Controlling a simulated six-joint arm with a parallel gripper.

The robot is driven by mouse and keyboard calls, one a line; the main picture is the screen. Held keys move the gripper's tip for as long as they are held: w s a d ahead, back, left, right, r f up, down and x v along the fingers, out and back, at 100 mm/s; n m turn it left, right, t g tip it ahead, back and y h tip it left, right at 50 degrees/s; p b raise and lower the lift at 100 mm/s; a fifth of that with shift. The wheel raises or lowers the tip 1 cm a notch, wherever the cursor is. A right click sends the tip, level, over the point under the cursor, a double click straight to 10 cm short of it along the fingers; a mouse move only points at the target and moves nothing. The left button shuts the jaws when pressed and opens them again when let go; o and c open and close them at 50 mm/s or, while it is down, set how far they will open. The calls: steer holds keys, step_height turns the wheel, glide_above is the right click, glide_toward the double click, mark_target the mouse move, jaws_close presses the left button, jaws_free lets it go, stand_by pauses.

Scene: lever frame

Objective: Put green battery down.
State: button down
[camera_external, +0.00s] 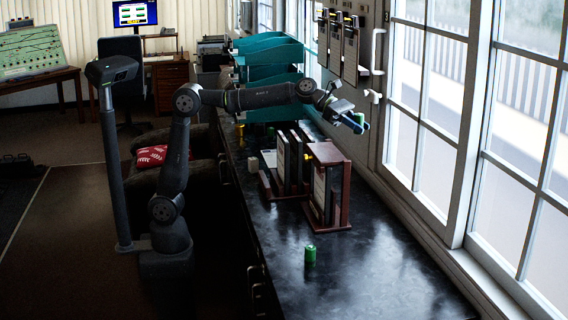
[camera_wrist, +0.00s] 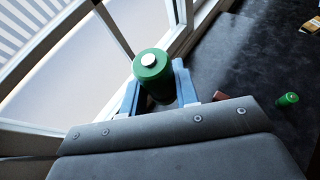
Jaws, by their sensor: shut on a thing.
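My gripper (camera_external: 360,125) is raised above the far side of the dark counter, close to the window wall. Its blue fingers are shut on a green battery (camera_wrist: 153,66) with a pale round end cap, held between them in the wrist view. In the external view only a little of the held battery (camera_external: 359,117) shows between the fingers. A second green battery (camera_external: 310,254) stands upright on the counter, apart from the gripper. It also shows small at the right of the wrist view (camera_wrist: 288,99).
The dark counter (camera_external: 375,275) has free room at its near end around the standing battery. A reddish-brown bookend with binders (camera_external: 327,185) stands mid-counter. Teal trays (camera_external: 270,60) are stacked farther back. Windows (camera_external: 430,110) and a sill run along the right.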

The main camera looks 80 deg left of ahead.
steer(key=s+d+m+g+h, duration=0.1)
steer(key=s+d+m+g, duration=0.1)
steer(key=s+d, duration=0.7)
steer(key=s+d+f+m+g+h, duration=0.15)
steer(key=s+d, duration=0.25)
steer(key=d, duration=0.9)
steer(key=s+d+m+g+h, duration=0.1)
steer(key=s+d+m+g, duration=0.2)
steer(key=s+d, duration=0.6)
glide_above(358, 274)
steer(key=shift+n, duration=0.25)
step_height(358, 274, down, 25)
steer(key=shift+d+r, duration=0.15)
steer(key=shift+f, duration=2)
steer(key=c, duration=1.1)
jaws_free()
steer(key=shift+f, duration=0.15)
